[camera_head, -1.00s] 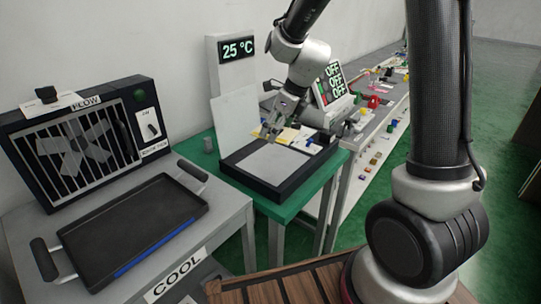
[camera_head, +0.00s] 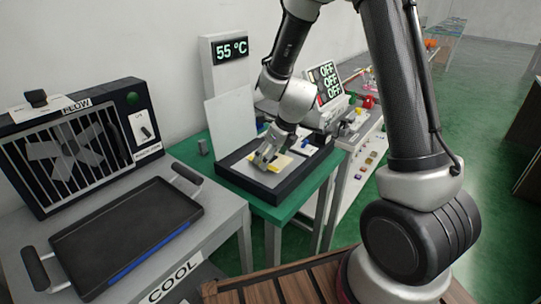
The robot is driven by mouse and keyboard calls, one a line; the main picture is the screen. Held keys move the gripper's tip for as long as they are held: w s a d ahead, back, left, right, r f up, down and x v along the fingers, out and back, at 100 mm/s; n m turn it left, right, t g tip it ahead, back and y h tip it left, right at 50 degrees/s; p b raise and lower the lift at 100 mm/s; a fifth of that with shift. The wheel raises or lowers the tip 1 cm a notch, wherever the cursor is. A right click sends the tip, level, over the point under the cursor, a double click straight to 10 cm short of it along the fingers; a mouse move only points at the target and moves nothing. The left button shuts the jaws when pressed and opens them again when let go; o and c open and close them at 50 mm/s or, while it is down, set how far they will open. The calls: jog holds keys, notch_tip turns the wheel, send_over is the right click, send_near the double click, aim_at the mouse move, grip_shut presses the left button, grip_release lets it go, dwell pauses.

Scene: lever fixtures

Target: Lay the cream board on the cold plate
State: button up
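A small pale yellow piece (camera_head: 281,163), possibly the cream board, shows beside my gripper's fingers over the black-framed box; its full outline is hidden. My gripper (camera_head: 264,161) points down over the box's grey inner surface. I cannot tell whether its fingers are apart or closed on the piece. A black tray with two handles (camera_head: 125,235), which may be the cold plate, lies empty on the grey table marked COOL, left of my gripper. A blue strip runs along its front edge.
The black-framed box (camera_head: 268,196) sits on a green table with a pale panel (camera_head: 231,122) upright behind it. A display (camera_head: 231,50) reads 55 °C. A fan unit (camera_head: 75,150) marked FLOW stands behind the tray. A panel (camera_head: 327,82) reads OFF on several lines.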

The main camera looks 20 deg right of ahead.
jog(key=o, duration=1)
jog(key=s+d+r+n, duration=0.4)
jog(key=s+r+n, duration=0.25)
jog(key=r, duration=0.35)
jog(key=s+d+r+n, duration=0.4)
jog(key=s+r+n, duration=0.25)
jog(key=r, duration=0.35)
jog(key=s+d+r+n+h, duration=0.1)
jog(key=s+d+r+n, duration=0.1)
jog(key=s+n, duration=0.5)
jog(key=s+d+r+n+h, duration=0.1)
jog(key=s+d+n, duration=0.4)
jog(key=s+n, duration=0.2)
jog(key=shift+s+r+n+h, duration=0.2)
jog(key=shift+r+n+h, duration=0.2)
jog(key=shift+n, duration=0.5)
